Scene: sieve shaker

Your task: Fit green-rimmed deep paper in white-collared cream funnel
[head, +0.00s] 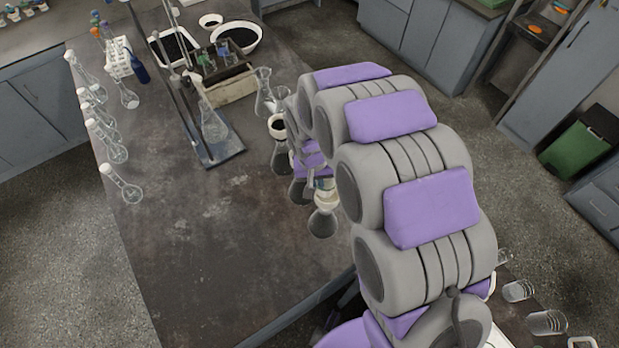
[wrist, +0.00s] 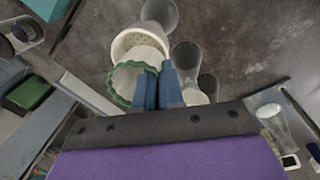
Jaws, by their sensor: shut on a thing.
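In the wrist view my gripper (wrist: 158,88) has its blue fingers shut on the wall of the green-rimmed deep paper (wrist: 124,98), a pale cup with a wavy green edge. Beyond it is a cream funnel (wrist: 128,42) with small holes inside. The paper overlaps part of the funnel's mouth; I cannot tell whether they touch or whether the paper is inside. The collar is not clear. In the head view, a funnel with a pale rim (head: 277,123) and a cream funnel (head: 326,192) stand on flasks beside my arm, which hides most of my gripper and the paper.
Clear glass flasks (head: 119,150) line the table's left edge. A stand with a blue base (head: 218,152) holds a flask. White bowls (head: 236,38) of dark grains and a wooden box (head: 228,85) stand at the back. The table's middle left (head: 215,230) is bare.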

